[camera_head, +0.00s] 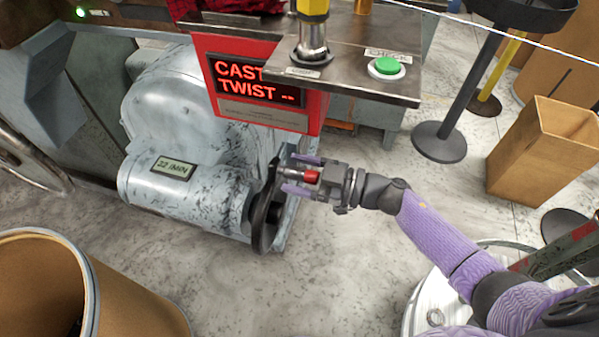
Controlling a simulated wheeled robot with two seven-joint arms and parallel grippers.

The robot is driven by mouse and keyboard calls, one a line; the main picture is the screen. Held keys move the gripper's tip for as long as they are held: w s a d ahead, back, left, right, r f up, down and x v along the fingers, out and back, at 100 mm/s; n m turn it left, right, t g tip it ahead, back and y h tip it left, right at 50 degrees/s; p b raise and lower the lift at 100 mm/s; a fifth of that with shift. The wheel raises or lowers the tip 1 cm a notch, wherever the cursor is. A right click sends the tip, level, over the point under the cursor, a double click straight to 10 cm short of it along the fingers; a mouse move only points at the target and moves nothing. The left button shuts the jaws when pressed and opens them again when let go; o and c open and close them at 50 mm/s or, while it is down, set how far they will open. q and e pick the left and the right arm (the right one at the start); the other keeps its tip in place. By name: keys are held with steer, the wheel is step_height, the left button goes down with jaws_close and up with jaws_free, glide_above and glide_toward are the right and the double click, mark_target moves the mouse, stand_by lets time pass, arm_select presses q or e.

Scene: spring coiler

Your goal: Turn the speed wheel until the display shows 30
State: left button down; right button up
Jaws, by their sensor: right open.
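The speed wheel (262,215) is a dark handwheel seen nearly edge-on at the right end of a worn light-blue motor housing (215,206). A red crank knob (311,177) sticks out to the right from its upper part. The display (174,170) on the housing is small and seems to read 22 /MIN. My right gripper (300,176) is at the knob, its purple-tipped fingers open on either side of it. I cannot tell whether a finger touches it. My left gripper is not in view.
A red sign (265,90) reading CAST and TWIST hangs above the wheel, beside a metal shelf with a green button (387,66). A brown drum (60,285) stands front left, a cardboard bin (543,150) at right. The floor in front of the wheel is clear.

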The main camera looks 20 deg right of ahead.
jaws_close()
stand_by(0.5)
stand_by(0.4)
stand_by(0.4)
